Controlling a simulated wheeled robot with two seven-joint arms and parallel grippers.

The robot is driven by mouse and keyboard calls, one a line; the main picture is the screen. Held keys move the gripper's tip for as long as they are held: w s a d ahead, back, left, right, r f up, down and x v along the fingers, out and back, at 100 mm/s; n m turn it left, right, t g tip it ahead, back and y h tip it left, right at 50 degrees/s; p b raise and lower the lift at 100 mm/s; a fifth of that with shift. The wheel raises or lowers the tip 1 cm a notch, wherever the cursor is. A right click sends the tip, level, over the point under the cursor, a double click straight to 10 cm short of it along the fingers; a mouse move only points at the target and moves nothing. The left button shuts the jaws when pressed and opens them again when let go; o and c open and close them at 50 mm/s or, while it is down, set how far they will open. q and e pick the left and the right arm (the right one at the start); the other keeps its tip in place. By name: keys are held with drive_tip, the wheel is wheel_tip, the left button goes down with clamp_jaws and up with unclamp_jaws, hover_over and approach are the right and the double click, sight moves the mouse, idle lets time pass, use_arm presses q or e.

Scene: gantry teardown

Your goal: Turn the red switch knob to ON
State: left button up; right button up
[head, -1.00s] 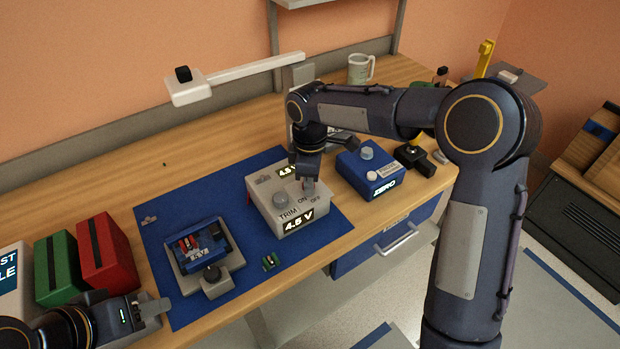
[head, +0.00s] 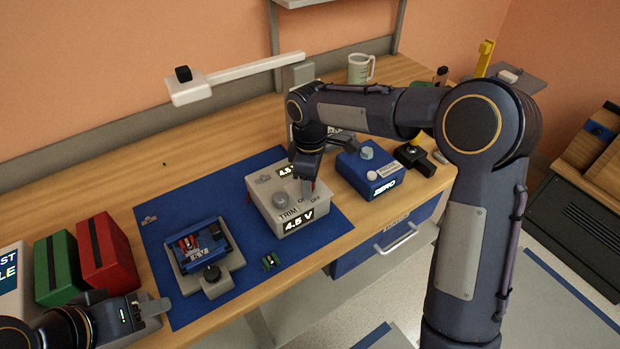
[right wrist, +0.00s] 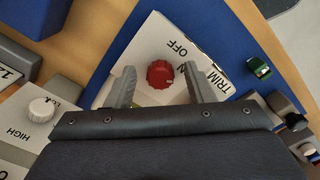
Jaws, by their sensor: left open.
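The red switch knob (right wrist: 159,74) is on the sloped face of the grey box (head: 262,205), which reads 4.5 V. I cannot tell which label the knob points to. My right gripper (right wrist: 159,68) is open, with one finger on each side of the knob and gaps between. In the head view the right gripper (head: 308,186) is over the box's right part and covers part of the ON label. My left gripper (head: 158,306) is open and empty at the lower left.
A grey TRIM knob (head: 281,200) is on the same box. A blue ZERO box (head: 365,180) stands close on the right. A blue meter in a grey holder (head: 206,258) and a small green part (head: 271,261) lie on the blue mat (head: 165,215). Red and green bins (head: 107,254) stand left.

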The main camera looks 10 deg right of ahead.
wheel_tip(320, 180, up, 8)
drive_tip(key=shift+f, duration=0.25)
drive_tip(key=shift+r, duration=0.2)
idle(0.4)
